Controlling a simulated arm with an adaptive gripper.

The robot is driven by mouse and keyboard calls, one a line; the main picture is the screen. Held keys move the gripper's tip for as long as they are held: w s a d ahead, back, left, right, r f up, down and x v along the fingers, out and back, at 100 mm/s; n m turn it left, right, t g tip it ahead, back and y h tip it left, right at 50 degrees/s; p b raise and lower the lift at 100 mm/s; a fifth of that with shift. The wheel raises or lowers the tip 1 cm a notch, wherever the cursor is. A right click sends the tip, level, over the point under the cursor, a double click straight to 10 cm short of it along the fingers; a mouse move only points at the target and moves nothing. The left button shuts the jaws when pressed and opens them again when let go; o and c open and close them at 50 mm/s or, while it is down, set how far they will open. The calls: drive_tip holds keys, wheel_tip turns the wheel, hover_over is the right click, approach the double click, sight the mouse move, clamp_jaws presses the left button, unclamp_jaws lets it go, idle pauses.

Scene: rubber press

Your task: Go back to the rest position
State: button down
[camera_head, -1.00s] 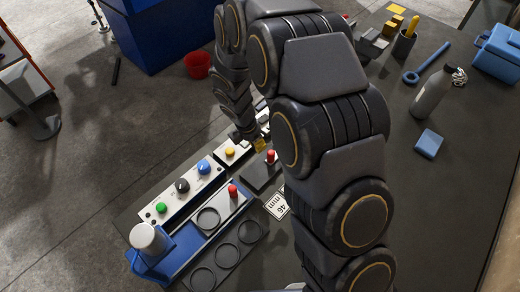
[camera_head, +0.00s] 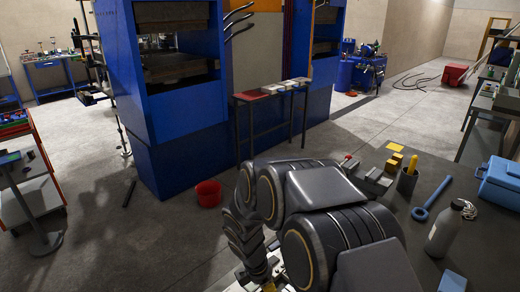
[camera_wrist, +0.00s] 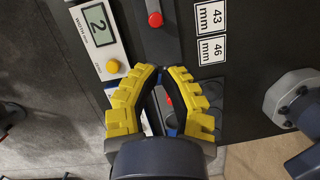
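In the wrist view my gripper (camera_wrist: 162,70) has two yellow fingers with dark inner pads. The fingers bow outward and their tips come together with hardly any gap. Nothing is held between them. A red button (camera_wrist: 168,99) shows through the space between the fingers, below and beyond them. In the head view only a bit of yellow at the end of my arm shows at the bottom edge, and my arm covers part of the table (camera_head: 405,220).
The wrist view shows a width display (camera_wrist: 98,25) with a yellow button (camera_wrist: 113,66), another red button (camera_wrist: 155,19) and cards marked 43 mm (camera_wrist: 211,15) and 46 mm (camera_wrist: 211,50). A bottle (camera_head: 443,232), blue box (camera_head: 503,182) and pen cup (camera_head: 407,180) stand right of my arm. A blue press (camera_head: 165,150) stands behind.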

drive_tip(key=s+d+r+m+g, duration=0.1)
drive_tip(key=s+d+r+m, duration=0.6)
drive_tip(key=s+r+m, duration=0.25)
drive_tip(key=s+r+m+g+y, duration=0.1)
drive_tip(key=s+r+m, duration=0.2)
drive_tip(key=s+m, duration=0.4)
drive_tip(key=s+d+r+m+g+y, duration=0.1)
drive_tip(key=s+r+m, duration=0.2)
drive_tip(key=s+m, duration=0.4)
drive_tip(key=shift+s+d, duration=0.25)
drive_tip(key=shift+s, duration=0.95)
